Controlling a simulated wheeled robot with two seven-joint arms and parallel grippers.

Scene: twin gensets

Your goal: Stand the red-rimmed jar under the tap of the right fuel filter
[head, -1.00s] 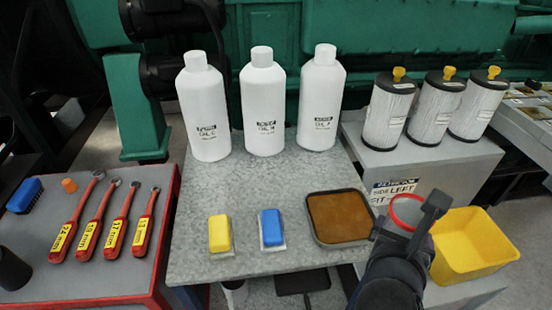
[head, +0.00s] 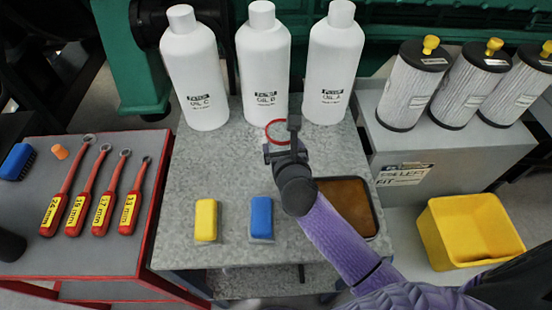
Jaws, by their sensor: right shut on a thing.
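The red-rimmed jar (head: 276,131) is over the middle of the grey worktable, in front of the white bottles. I see mainly its red rim, and my gripper hides much of its body. My right gripper (head: 284,144) is shut on the jar, its arm reaching in from the lower right. I cannot tell whether the jar touches the table. My left gripper is not in view.
White oil bottles (head: 263,60) stand behind the jar. Yellow (head: 206,220) and blue (head: 261,217) blocks and a brown-filled tray (head: 372,222) are in front. Filter cartridges (head: 414,85) and a yellow bin (head: 470,232) are at right. Wrenches (head: 106,195) lie on the left bench.

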